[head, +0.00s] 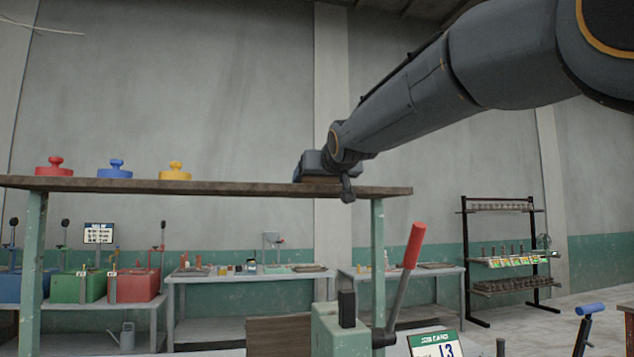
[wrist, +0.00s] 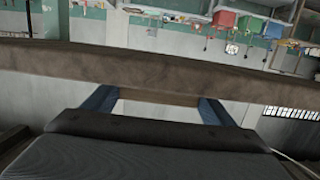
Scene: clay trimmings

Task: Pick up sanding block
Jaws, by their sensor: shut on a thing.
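My gripper (head: 310,168) is at the right part of the high wooden shelf (head: 230,188) in the head view, low over its top. In the wrist view its two blue fingers (wrist: 155,103) stand apart with a brown, flat-sided block (wrist: 157,97) between them. This looks like the sanding block, and the gripper is shut on it.
Red (head: 54,167), blue (head: 115,169) and yellow (head: 175,171) knobbed pieces stand on the shelf's left half. The shelf top between the yellow piece and my gripper is clear. A red-handled lever machine (head: 340,330) stands below the shelf's right end.

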